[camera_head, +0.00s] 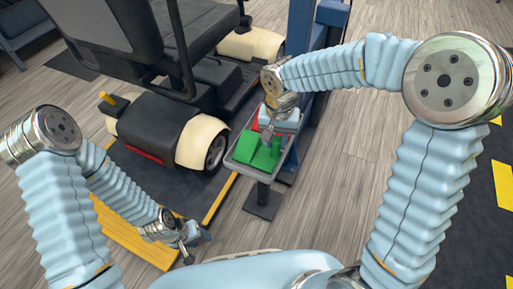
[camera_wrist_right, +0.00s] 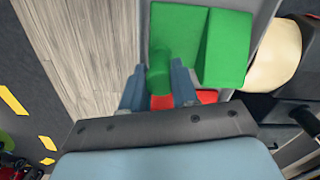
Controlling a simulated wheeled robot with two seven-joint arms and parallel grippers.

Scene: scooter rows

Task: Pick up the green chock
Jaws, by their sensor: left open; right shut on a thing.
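The green chock (camera_head: 262,160) is in the grey tray (camera_head: 238,157) on a stand, in the middle of the head view. In the right wrist view the chock (camera_wrist_right: 178,25) shows a flat part, a sloped part beside it and a round handle. My right gripper (camera_head: 267,138) is over the tray. In the right wrist view its blue fingers (camera_wrist_right: 158,88) are shut on the handle, one on each side. I cannot tell whether the chock touches the tray floor. My left gripper (camera_head: 190,246) is open and empty, low at the lower left, away from the tray.
A red thing (camera_wrist_right: 208,96) lies in the tray, partly hidden by the chock and my gripper. A dark scooter with cream fenders (camera_head: 203,143) stands close left of the tray. A blue post (camera_head: 299,110) rises behind it. A yellow-edged mat and platform (camera_head: 130,235) lie lower left. The floor right of the tray is clear.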

